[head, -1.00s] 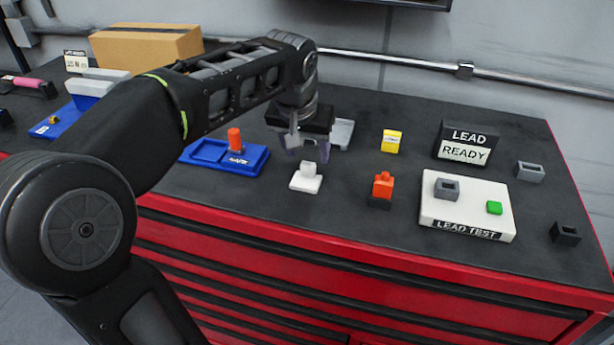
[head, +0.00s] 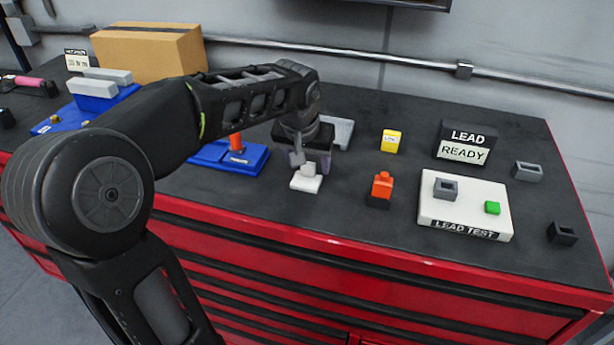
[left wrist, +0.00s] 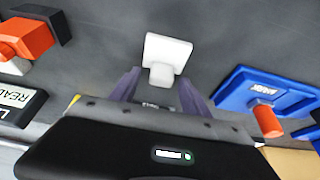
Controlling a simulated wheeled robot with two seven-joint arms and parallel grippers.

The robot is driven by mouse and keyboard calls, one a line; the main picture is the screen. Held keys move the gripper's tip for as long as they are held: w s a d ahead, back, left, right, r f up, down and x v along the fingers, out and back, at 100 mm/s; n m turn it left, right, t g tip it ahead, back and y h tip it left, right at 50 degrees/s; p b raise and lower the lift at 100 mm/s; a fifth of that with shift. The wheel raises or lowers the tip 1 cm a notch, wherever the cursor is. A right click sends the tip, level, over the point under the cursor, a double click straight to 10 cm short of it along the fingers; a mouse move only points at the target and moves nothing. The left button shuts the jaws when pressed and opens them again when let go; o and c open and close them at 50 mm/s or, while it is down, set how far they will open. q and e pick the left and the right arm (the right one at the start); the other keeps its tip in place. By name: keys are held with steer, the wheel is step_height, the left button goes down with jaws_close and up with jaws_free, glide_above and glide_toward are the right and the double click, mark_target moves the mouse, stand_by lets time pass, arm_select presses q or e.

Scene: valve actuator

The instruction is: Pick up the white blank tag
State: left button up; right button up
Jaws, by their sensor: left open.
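The white blank tag (head: 304,184), a flat square plate with a raised knob, lies on the dark bench top near its front edge. It also shows in the left wrist view (left wrist: 168,47). My left gripper (head: 311,166) is open above the tag, pointing down. In the left wrist view its two fingers (left wrist: 160,77) are spread to either side of the knob's near end, with no visible contact. In the head view the gripper partly hides the tag's knob. My right gripper is not in view.
A blue tray with an orange peg (head: 236,141) stands left of the tag. An orange piece on a black base (head: 381,188) stands to its right. A yellow block (head: 391,140), a grey piece (head: 343,131) and the white lead test board (head: 467,211) are also near.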

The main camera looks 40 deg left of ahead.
arm_select(q)
steer(key=shift+c, duration=0.2)
jaws_close()
stand_by(0.6)
